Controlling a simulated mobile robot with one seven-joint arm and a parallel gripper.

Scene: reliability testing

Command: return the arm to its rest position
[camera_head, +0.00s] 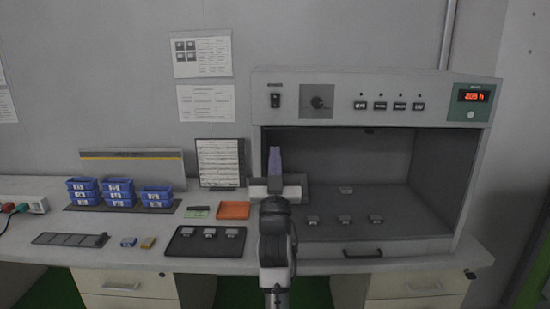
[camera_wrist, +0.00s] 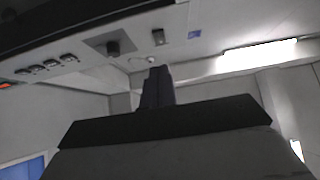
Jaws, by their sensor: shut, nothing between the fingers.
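My gripper (camera_head: 275,160) points up in front of the left part of the open chamber of the grey test cabinet (camera_head: 375,82). Its fingers are together with nothing between them. In the wrist view the shut fingers (camera_wrist: 157,88) stand above the dark gripper body, with the cabinet's control panel upside down at the upper left. My arm rises from the bottom of the head view and hides part of the bench and the cabinet's left front.
Several small parts sit on the chamber floor (camera_head: 410,222). Left of my arm are a black tray (camera_head: 180,250) with parts, an orange tray (camera_head: 234,210) and stacked blue bins (camera_head: 118,190). The cabinet's front drawer has a dark handle (camera_head: 362,254).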

